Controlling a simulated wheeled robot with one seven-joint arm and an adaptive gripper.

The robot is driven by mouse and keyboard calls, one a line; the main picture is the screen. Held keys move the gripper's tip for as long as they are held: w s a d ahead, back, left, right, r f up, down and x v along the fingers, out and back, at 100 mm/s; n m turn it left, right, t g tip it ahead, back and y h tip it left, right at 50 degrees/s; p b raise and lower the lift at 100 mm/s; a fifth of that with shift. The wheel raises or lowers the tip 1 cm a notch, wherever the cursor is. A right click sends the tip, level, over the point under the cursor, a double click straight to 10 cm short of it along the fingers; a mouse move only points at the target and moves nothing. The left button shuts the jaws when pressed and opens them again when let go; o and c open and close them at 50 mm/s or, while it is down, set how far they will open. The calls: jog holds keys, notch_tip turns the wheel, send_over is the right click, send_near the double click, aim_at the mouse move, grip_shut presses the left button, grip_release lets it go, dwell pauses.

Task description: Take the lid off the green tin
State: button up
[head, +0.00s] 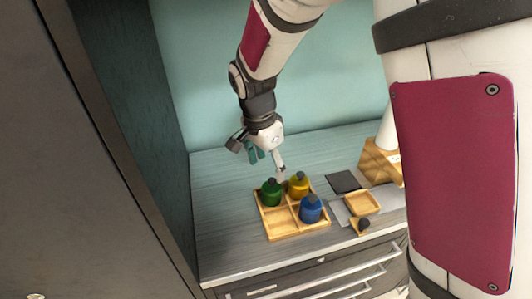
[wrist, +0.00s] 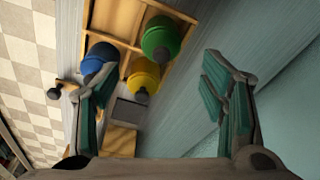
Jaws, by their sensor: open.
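The green tin (head: 271,193) stands upright in the back left compartment of a wooden divided tray (head: 284,236). The tin also shows in the wrist view (wrist: 158,36), at the top, between my fingers but farther off. My gripper (head: 268,161) is open and empty, above and behind the tray, apart from the tin. In the wrist view its two fingers with green pads are spread wide (wrist: 158,68).
A yellow tin (head: 298,187) and a blue tin (head: 311,209) share the tray; its front left compartment looks empty. A tall dark cabinet side (head: 130,90) borders the left.

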aim_at(271, 180)
jog(key=shift+w+d+f+p, duration=0.1)
jog(key=shift+w+d+f, duration=0.1)
jog(key=shift+f, duration=1)
jog(key=shift+w+d+f+p, duration=0.1)
jog(key=shift+d+f+p, duration=0.05)
jog(key=shift+f, duration=1.05)
jog(key=shift+w+d+f+p, duration=0.1)
jog(key=shift+w+d+f, duration=0.1)
jog(key=shift+f, duration=1)
jog(key=c, duration=1)
